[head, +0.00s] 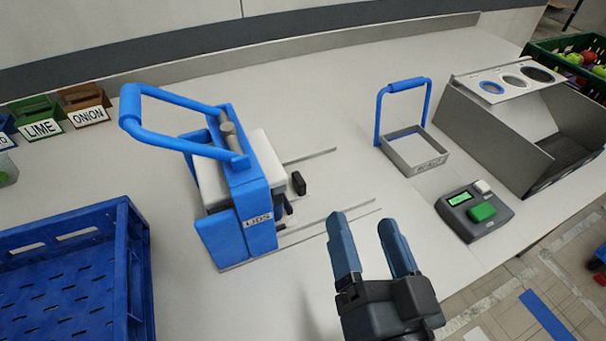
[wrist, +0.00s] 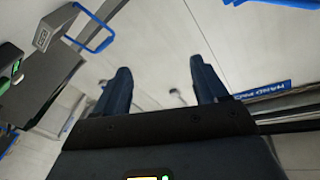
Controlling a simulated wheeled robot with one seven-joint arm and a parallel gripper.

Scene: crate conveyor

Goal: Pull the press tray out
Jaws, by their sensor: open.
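The blue press (head: 257,222) stands on the white table in the head view, with a big blue lever handle raised at its upper left. Thin metal rails (head: 325,216) run out to the right from its foot. A small black knob (head: 298,183) shows at the press's right side, between the rails. The tray itself is not clearly visible; the press body hides the inside. My gripper (head: 362,218) is open and empty, to the right of the press, near the outer rail ends. In the wrist view its fingers (wrist: 160,66) are apart over the pale table, with nothing between them.
A grey open frame (head: 430,163) with a blue upright handle stands right of the press. A grey device with a green button (head: 482,211) and a grey bin (head: 515,120) lie further right. A blue crate (head: 75,280) is at lower left. Table between press and frame is mostly clear.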

